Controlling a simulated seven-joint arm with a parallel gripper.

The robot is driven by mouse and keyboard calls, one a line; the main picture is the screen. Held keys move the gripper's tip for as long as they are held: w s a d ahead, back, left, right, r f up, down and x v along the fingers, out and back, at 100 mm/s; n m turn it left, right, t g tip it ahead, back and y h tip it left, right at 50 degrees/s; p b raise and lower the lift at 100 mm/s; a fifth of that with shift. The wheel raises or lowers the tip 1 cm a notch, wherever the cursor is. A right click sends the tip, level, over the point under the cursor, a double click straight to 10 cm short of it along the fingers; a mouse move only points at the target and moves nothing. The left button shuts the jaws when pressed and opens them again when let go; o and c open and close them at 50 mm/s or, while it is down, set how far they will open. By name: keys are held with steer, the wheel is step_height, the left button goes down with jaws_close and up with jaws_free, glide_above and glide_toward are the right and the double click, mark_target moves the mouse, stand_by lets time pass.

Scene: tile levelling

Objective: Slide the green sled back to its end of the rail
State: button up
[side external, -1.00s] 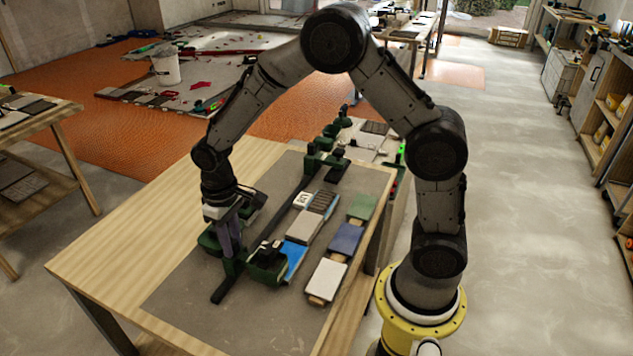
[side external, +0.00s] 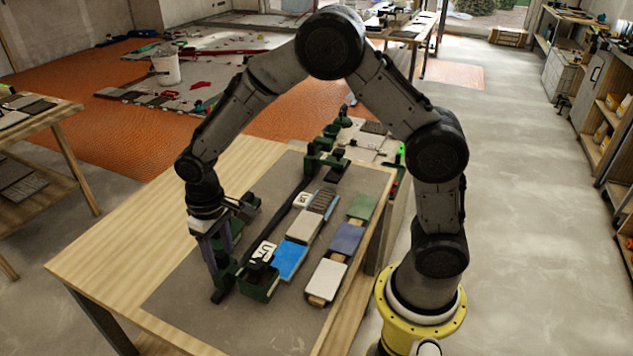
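The dark rail (side external: 290,212) runs diagonally over the grey mat on the table. The green sled (side external: 258,281) sits across the rail at its near end, with a dark block on top. A second green piece (side external: 325,160) is at the rail's far end. My gripper (side external: 222,272) points down at the left part of the near sled, close to or touching it. Its fingertips blend with the sled, so I cannot tell whether they are shut on it.
A blue tile (side external: 291,260) and a beige tile (side external: 303,228) lie just right of the rail. A white tile (side external: 327,280), a dark blue tile (side external: 346,238) and a green tile (side external: 362,206) lie farther right. The table's left part (side external: 130,255) is bare.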

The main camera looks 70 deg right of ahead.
steer(key=shift+s+r, duration=0.1)
steer(key=shift+r, duration=3.3)
steer(key=shift+d, duration=0.1)
steer(key=s+d+r+m+t, duration=0.1)
steer(key=s+d+r+t, duration=0.2)
steer(key=r, duration=0.4)
steer(key=s+d+r+t, duration=0.1)
steer(key=s+d+r, duration=0.2)
steer(key=s+r, duration=0.3)
steer(key=s+d+f+t, duration=0.1)
steer(key=s+d, duration=0.1)
steer(key=s, duration=1.1)
steer(key=shift+s+d+f+n+t, duration=0.2)
steer(key=shift+s+f+n+t, duration=0.1)
steer(key=shift+s+n, duration=0.1)
